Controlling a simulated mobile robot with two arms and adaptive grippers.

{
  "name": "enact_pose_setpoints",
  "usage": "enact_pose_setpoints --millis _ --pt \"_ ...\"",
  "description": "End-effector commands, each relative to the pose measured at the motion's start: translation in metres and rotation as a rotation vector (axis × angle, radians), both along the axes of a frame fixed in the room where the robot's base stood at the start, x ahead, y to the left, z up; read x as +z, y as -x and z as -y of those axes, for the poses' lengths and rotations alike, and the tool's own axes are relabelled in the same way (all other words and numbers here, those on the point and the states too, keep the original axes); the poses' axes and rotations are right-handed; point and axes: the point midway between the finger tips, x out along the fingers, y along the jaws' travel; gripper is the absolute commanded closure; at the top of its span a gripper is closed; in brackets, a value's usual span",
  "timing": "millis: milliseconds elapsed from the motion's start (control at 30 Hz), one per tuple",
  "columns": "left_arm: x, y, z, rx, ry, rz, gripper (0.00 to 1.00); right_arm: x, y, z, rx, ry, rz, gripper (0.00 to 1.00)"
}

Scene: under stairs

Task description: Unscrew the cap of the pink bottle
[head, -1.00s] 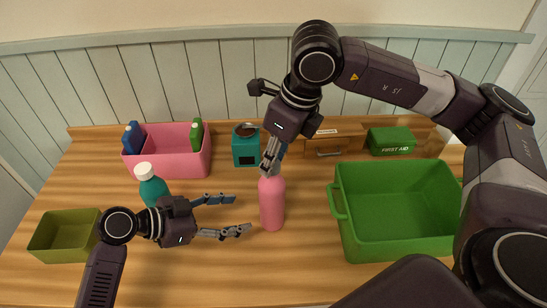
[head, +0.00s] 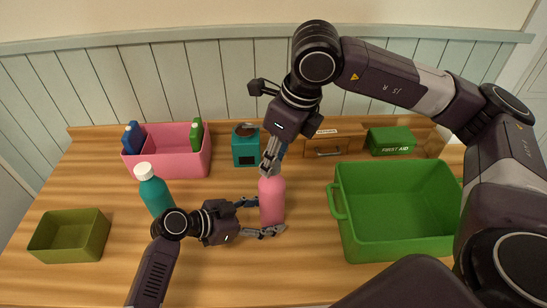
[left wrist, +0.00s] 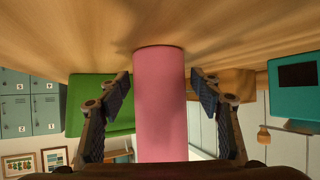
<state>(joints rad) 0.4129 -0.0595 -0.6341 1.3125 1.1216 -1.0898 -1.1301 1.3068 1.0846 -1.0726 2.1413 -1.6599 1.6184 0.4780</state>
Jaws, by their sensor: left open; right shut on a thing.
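The pink bottle (head: 271,203) stands upright on the wooden table, in the middle of the head view. My left gripper (head: 268,216) is open, with its fingers reaching to either side of the bottle's body. In the left wrist view the pink bottle (left wrist: 160,105) is between the two open fingers (left wrist: 160,92), with a gap on each side. My right gripper (head: 270,166) points down from above and is shut at the top of the bottle. The cap is hidden between its fingers.
A teal bottle with a white cap (head: 154,193) stands left of my left gripper. A green crate (head: 400,253) is close on the right.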

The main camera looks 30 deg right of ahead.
Motion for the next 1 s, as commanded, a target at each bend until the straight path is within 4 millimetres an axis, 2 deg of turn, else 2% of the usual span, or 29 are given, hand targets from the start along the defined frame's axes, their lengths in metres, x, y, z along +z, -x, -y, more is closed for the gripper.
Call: enact_pose_setpoints --millis 367,600,633,667,1000 --pt "-0.0021 0.0002 0.0043 0.0 0.0 0.001 0.41 0.0003 -0.0002 -0.0001 0.0 -0.001 0.001 1.0" --pt "-0.0021 0.0001 0.004 0.0 0.0 0.0 0.66 0.0003 -0.0002 -0.0001 0.0 -0.001 0.001 1.0" --pt "-0.0022 0.0001 0.0039 0.0 0.0 0.001 0.68 0.0003 -0.0002 -0.0001 0.0 -0.001 0.001 1.0" --pt "-0.0022 0.0001 0.0039 0.0 0.0 0.0 0.55 0.0003 -0.0002 -0.0001 0.0 -0.001 0.001 1.0" --pt "-0.0022 0.0002 0.0038 0.0 0.0 0.0 0.93 0.0002 -0.0001 -0.0001 0.0 -0.001 0.001 1.0"
